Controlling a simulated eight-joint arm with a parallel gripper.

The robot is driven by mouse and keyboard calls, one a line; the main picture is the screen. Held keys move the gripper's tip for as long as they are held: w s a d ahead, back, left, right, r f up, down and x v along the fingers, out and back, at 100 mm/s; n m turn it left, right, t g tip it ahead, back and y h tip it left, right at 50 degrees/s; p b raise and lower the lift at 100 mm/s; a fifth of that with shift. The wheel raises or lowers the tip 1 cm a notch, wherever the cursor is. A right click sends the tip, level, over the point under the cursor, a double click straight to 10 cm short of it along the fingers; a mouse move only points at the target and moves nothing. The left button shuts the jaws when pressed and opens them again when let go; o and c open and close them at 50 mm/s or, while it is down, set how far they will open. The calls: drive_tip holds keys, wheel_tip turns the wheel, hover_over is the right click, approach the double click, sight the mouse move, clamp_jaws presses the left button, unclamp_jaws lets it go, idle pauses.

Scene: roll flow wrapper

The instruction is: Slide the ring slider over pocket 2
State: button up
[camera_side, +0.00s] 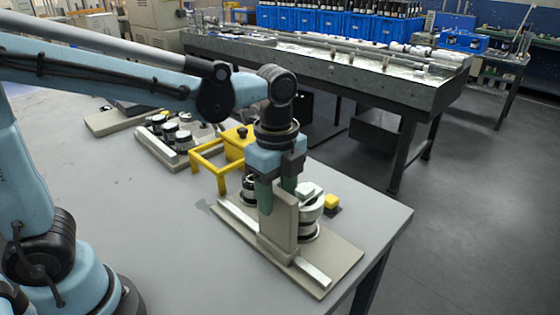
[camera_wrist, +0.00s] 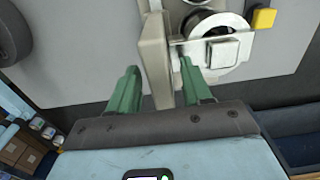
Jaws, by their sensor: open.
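The slider assembly has an upright beige plate (camera_side: 284,228) standing on a rail (camera_side: 238,217) along the beige base (camera_side: 335,255) near the table's front corner. A pale ring-like piece with a flat block (camera_side: 309,204) sits to the right of the plate, above a dark and white round part (camera_side: 308,234). Another round part (camera_side: 249,190) stands to the left. Which one is pocket 2 cannot be told. My gripper (camera_side: 275,196) is open, with its green fingers low around the plate. In the wrist view, my gripper (camera_wrist: 158,66) has one finger on each side of the upright plate (camera_wrist: 155,50); contact is unclear.
A yellow block (camera_side: 332,202) stands right of the ring piece. A yellow frame (camera_side: 207,168) and a tray of several round parts (camera_side: 148,148) lie behind to the left. The table's right edge is near the base. Open grey table lies to the left.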

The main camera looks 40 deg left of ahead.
drive_tip(key=shift+f, duration=0.1)
drive_tip(key=shift+c, duration=0.5)
clamp_jaws()
drive_tip(key=a, duration=0.8)
drive_tip(key=shift+o, duration=0.5)
unclamp_jaws()
wheel_tip(320, 180, up, 12)
idle(0.4)
